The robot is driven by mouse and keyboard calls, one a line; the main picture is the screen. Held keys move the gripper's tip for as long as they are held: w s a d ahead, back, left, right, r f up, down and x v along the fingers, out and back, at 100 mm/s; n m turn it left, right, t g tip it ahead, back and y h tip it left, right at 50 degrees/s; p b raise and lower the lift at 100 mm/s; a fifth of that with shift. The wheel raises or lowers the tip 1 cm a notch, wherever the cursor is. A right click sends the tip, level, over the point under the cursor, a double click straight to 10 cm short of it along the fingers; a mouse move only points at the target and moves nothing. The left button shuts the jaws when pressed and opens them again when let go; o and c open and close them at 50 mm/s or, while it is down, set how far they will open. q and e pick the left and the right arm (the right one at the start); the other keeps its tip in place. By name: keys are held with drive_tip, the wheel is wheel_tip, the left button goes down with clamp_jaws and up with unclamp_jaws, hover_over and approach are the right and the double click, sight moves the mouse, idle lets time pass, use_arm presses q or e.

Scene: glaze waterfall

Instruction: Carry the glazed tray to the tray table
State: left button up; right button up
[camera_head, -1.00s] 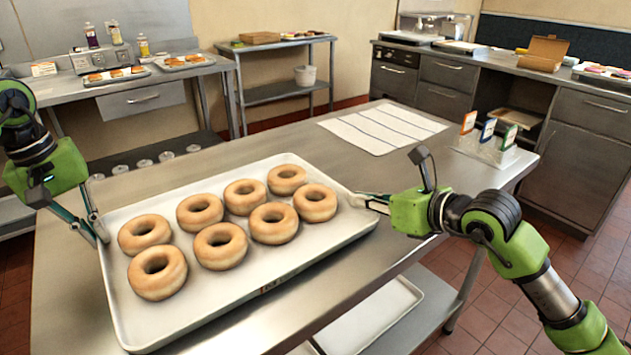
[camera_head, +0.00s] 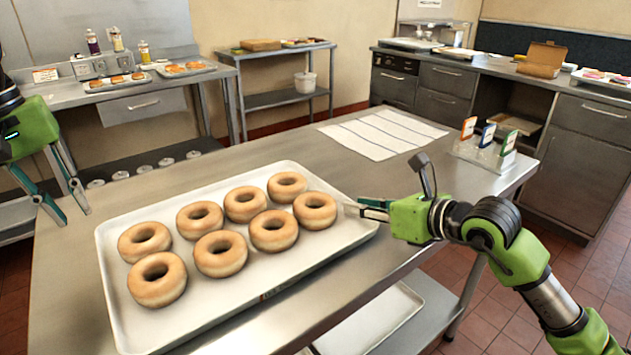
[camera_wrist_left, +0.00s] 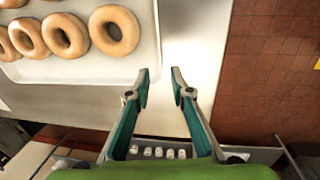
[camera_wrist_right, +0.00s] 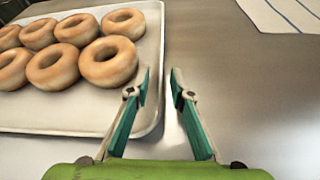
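The white tray (camera_head: 331,249) lies flat on the steel worktable and holds several golden-brown doughnuts (camera_head: 220,253) in two rows. I cannot tell whether they are glazed. Which table is the tray table is unclear.
A small steel table (camera_head: 285,97) with a shelf stands at the back. The left counter (camera_head: 110,90) carries two pastry trays and bottles. A white striped cloth (camera_head: 383,135) and a card holder (camera_head: 483,152) lie on the worktable's far right part. Another tray (camera_head: 375,318) sits on the lower shelf.

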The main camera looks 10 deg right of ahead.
drive_tip(key=shift+s, duration=0.15)
drive_tip(key=v, duration=1.1)
drive_tip(key=shift+s+d+r, duration=0.15)
drive_tip(key=shift+s+r, duration=0.05)
drive_tip(key=shift+s, duration=0.1)
use_arm(q)
drive_tip(key=r, duration=0.3)
drive_tip(key=shift+s+a+r, duration=0.1)
drive_tip(key=shift+a+r, duration=0.15)
drive_tip(key=shift+a, duration=0.05)
